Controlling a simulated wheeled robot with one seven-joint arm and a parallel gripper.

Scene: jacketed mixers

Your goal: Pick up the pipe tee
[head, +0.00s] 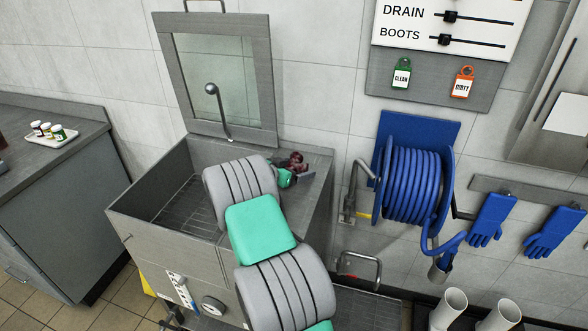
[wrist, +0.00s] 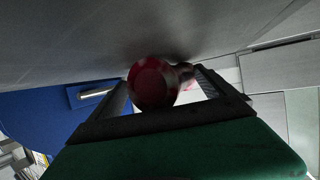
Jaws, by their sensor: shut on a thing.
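The pipe tee (head: 296,160) is a dark red fitting at the right back corner of the grey sink unit. In the wrist view the pipe tee (wrist: 150,84) shows its round open end, between the two dark fingers. My gripper (head: 304,172) is shut on it; in the wrist view my gripper (wrist: 158,90) has one finger on each side of the tee. My arm hides part of the sink and its ledge in the head view. I cannot tell whether the tee touches the ledge.
The sink basin (head: 150,226) lies left of my arm, with a framed window panel (head: 268,85) behind it. A blue hose reel (head: 412,185) and blue gloves (head: 492,220) hang on the wall to the right. A tray (head: 66,142) with small jars stands on the left counter.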

